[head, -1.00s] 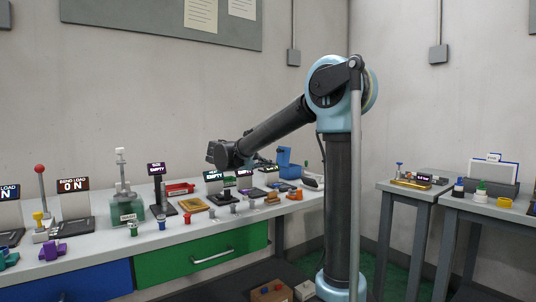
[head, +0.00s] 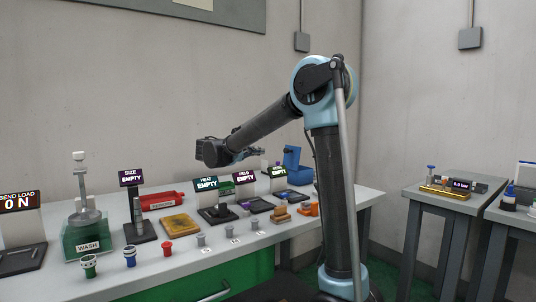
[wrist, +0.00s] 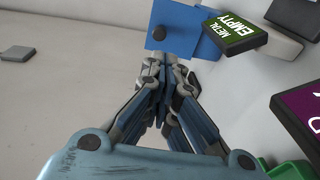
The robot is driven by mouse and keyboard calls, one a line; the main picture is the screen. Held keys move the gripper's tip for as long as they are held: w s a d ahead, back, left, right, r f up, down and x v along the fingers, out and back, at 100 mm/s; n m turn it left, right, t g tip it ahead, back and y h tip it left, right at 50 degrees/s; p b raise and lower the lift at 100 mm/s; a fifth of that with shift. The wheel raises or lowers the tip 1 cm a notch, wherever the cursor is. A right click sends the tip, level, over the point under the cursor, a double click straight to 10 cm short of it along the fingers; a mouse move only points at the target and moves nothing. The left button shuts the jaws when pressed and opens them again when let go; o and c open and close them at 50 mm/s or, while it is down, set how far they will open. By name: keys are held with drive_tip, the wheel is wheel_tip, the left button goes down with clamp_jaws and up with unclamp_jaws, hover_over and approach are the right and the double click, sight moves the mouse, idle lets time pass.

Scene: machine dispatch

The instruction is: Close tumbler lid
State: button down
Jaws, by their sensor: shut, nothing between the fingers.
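A blue box-like unit (head: 291,158), which looks like the tumbler, stands at the far right end of the long bench with a blue panel raised upright. In the wrist view a flat blue panel (wrist: 185,28) with a dark round knob lies just past my fingertips; it looks like the lid. My gripper (head: 260,151) is left of the blue unit in the head view, above the bench. In the wrist view my gripper (wrist: 163,60) is shut and empty, its tips close to the panel's lower edge. Whether they touch it I cannot tell.
Sign stands reading EMPTY, such as the metal sign (wrist: 232,30), stand close to the right of my gripper. A side table (head: 450,197) stands at right.

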drive_tip(key=x, duration=1.3)
drive_tip(key=shift+w, duration=0.15)
